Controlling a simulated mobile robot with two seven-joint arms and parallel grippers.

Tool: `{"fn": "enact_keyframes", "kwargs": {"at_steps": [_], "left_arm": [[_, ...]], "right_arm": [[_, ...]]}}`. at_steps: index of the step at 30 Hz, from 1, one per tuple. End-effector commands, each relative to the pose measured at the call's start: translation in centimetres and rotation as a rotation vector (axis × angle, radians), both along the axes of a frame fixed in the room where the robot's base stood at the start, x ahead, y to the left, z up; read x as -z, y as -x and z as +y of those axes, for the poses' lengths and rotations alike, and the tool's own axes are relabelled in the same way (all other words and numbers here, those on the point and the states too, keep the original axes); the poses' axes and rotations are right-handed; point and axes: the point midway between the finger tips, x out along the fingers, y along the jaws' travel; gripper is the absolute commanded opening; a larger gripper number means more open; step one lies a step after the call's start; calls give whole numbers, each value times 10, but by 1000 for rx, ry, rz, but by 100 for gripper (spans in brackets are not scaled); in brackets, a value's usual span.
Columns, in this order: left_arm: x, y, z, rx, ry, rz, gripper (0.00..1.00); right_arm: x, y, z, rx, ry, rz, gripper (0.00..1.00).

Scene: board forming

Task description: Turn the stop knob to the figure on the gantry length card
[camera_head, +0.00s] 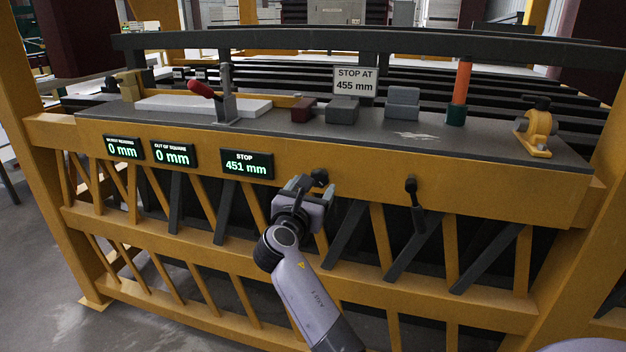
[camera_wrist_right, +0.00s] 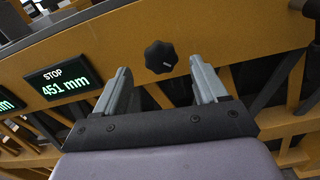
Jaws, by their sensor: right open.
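The stop knob (camera_head: 319,177) is a black lobed knob on the front of the yellow beam. It also shows in the right wrist view (camera_wrist_right: 160,57), with a small pale mark, beyond and between my fingertips. The length card (camera_head: 355,82) reads "STOP AT 455 mm". The stop display (camera_head: 247,164) reads 451 mm in green, and it shows in the right wrist view too (camera_wrist_right: 62,83). My right gripper (camera_head: 301,184) is open and empty, just short of the knob. My left gripper is not in view.
A black crank handle (camera_head: 413,200) hangs on the beam to the right of the knob. Two more displays (camera_head: 122,147) (camera_head: 174,154) read 0 mm. On the bench top are a red-handled clamp (camera_head: 202,90), grey blocks (camera_head: 403,103), an orange-handled tool (camera_head: 460,88) and a yellow device (camera_head: 536,135).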

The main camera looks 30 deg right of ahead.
Motion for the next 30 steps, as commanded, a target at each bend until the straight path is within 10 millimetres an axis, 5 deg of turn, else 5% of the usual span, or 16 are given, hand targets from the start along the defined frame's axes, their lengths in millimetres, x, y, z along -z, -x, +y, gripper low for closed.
{"fn": "enact_keyframes", "kwargs": {"at_steps": [12, 24, 29, 30], "left_arm": [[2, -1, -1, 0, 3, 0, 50], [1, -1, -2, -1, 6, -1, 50], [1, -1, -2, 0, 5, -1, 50], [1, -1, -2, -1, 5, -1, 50]], "right_arm": [[0, -35, -41, 0, -2, -2, 72], [0, -39, -47, -1, -3, -3, 72], [0, -39, -46, -1, -3, -2, 20], [0, -39, -46, -1, -3, -3, 16]]}}
